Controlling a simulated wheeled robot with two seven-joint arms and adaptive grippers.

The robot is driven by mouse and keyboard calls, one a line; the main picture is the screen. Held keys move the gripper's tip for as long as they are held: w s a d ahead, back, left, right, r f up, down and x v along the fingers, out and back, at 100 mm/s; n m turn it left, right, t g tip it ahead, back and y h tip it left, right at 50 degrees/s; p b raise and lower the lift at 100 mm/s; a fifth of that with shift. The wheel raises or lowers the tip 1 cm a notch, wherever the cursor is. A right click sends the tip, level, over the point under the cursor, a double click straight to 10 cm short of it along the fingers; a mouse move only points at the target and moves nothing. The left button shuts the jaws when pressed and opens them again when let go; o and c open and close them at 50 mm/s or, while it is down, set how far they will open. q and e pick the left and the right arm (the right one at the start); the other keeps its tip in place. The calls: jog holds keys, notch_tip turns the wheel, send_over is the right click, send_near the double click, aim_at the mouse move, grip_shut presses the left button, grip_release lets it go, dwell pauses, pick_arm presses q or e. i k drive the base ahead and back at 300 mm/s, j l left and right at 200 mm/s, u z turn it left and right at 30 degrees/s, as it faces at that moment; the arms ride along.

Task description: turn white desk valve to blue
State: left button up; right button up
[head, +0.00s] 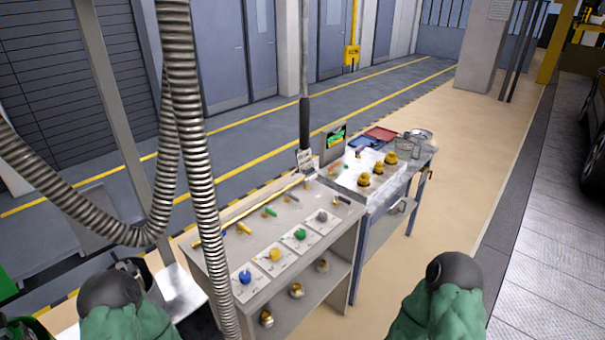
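A grey desk (232,222) stands in front of me. A row of white plates on its top carries a blue knob (245,277), a yellow knob (275,255), a green knob (299,234) and a pale grey knob (322,216). Beyond it, a white-topped bench (349,181) carries several brass-yellow valve-like parts (377,167). I cannot tell which is the white desk valve, and any blue marking is too small to read. Parts of my arms with green covers show at the bottom left and bottom right. Neither gripper can be made out.
Thick ribbed hoses (188,120) hang at left, partly in front of the desk's left side. The desk's lower shelf (312,288) holds several brass parts. Red (380,133) and blue (364,142) trays lie on the far bench. The floor to the right is clear.

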aim_at(308, 180)
jog(key=i+l+u, duration=0.25)
jog(key=l, duration=0.2)
jog(key=i+l+u, duration=0.2)
jog(key=l, duration=0.3)
jog(key=l+u, duration=0.25)
jog(key=l, duration=0.25)
jog(key=l+u, duration=0.25)
jog(key=l, duration=0.3)
jog(key=i+l+u, duration=0.35)
jog(key=l, duration=0.3)
jog(key=i+l+u, duration=0.2)
jog(key=l, duration=0.15)
jog(key=i+l+u, duration=0.15)
jog(key=l, duration=0.2)
jog(key=k, duration=0.05)
